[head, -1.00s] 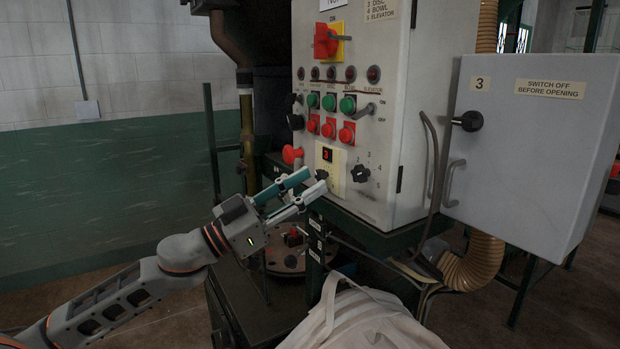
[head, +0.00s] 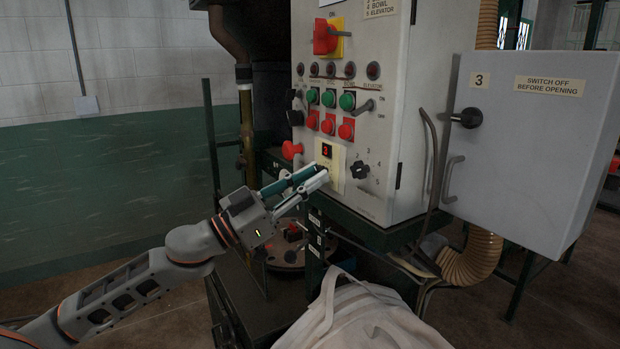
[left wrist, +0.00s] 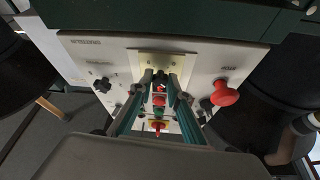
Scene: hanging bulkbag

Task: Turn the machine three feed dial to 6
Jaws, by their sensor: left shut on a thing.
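The grey control cabinet (head: 378,100) carries a cream plate (head: 339,160) with a small display (head: 327,150) showing a red 3. The small black feed dial under that display is mostly hidden by my fingertips in the head view. In the left wrist view the dark dial (left wrist: 161,75) shows between the fingertips, on the cream plate (left wrist: 155,60). My left gripper (head: 322,173) reaches up from the lower left and is shut on the dial. It also shows in the left wrist view (left wrist: 161,80). My right gripper is in neither view.
A black selector knob (head: 360,171) with numbers around it sits right of the plate. A red mushroom button (head: 291,150) is to the left. Green and red buttons (head: 346,131) and a red switch (head: 326,37) are above. A grey box (head: 540,150) marked 3 stands right; a white bag (head: 360,315) lies below.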

